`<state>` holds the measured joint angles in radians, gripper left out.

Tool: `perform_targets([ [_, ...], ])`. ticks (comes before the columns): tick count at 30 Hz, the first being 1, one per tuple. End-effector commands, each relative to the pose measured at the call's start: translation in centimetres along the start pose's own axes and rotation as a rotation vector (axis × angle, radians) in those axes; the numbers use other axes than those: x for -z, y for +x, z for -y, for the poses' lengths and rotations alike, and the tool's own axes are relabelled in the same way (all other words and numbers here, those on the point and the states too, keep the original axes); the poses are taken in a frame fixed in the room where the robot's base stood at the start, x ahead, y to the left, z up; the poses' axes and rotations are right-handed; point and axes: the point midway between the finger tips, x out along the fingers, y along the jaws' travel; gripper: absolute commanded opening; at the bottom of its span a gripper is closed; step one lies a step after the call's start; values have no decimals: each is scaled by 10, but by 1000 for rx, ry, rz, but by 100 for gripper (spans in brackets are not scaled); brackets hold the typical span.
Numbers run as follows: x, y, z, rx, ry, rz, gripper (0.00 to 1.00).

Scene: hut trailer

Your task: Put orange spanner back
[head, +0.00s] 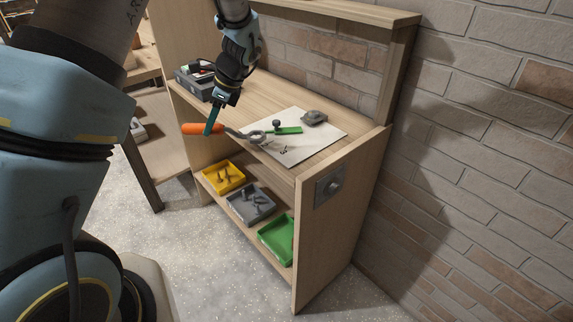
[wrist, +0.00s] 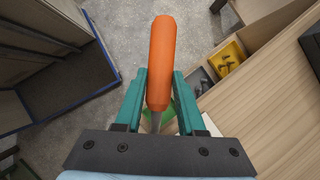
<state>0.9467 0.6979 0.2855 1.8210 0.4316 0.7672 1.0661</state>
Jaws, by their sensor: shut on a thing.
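The orange spanner (head: 194,128) has an orange handle and a grey ring-shaped head (head: 257,136). My gripper (head: 212,122) is shut on it near where the handle meets the metal shank. In the head view it is held near the front edge of the wooden workbench (head: 253,99), with the head towards the white sheet. In the wrist view the orange handle (wrist: 162,60) points up the picture between the teal fingers (wrist: 158,98). The grey head is mostly hidden there.
A white sheet (head: 318,147) with a green tool (head: 285,130) and a grey object (head: 314,117) lies on the bench. A dark box (head: 190,84) stands at the back left. Yellow (head: 238,176), grey (head: 240,213) and green (head: 269,237) trays sit on the shelf below. A brick wall stands right.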

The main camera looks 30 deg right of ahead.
Motion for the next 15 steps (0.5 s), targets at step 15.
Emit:
perform_targets([
  [15, 92, -116, 37, 385, 738, -6, 0],
])
